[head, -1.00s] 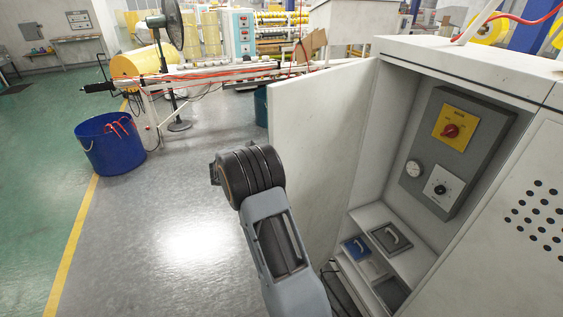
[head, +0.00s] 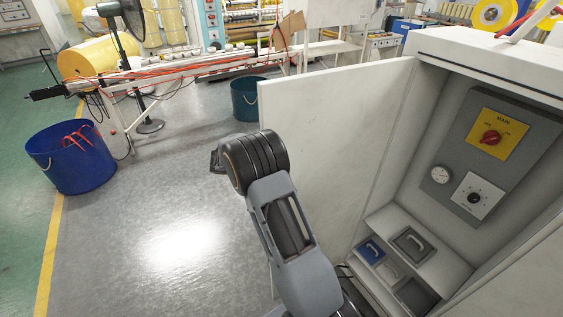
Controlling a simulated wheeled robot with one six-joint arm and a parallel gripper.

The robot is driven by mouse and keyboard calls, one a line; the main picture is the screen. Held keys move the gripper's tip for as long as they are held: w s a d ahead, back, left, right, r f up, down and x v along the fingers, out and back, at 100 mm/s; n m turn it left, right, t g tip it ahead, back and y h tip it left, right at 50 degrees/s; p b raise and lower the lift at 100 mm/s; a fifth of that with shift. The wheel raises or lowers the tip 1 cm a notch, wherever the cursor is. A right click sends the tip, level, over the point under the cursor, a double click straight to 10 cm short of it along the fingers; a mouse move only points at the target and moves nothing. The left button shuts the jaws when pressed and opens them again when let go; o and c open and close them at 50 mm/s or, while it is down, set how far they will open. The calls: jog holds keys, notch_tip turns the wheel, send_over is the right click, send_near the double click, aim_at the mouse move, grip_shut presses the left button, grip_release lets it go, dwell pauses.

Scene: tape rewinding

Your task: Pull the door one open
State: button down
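Door one appears to be the plain off-white door (head: 335,130) on the left side of a white cabinet (head: 480,60). It stands wide open, swung out from its hinge edge at the cabinet's left front. The inside of the cabinet shows a grey panel with a yellow plate and red rotary switch (head: 491,138). My arm rises from the bottom, in front of the door's left part, and hides its lower left area.
A blue bin (head: 70,165) stands on the left and a dark green bin (head: 249,103) behind the door's outer edge. A long bench with red cables (head: 180,75) runs across the back. The grey floor (head: 160,210) left of my arm is clear.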

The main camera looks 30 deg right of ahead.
dwell(0.4)
jog(key=c, duration=1.1)
grip_release()
jog(key=shift+c, duration=0.2)
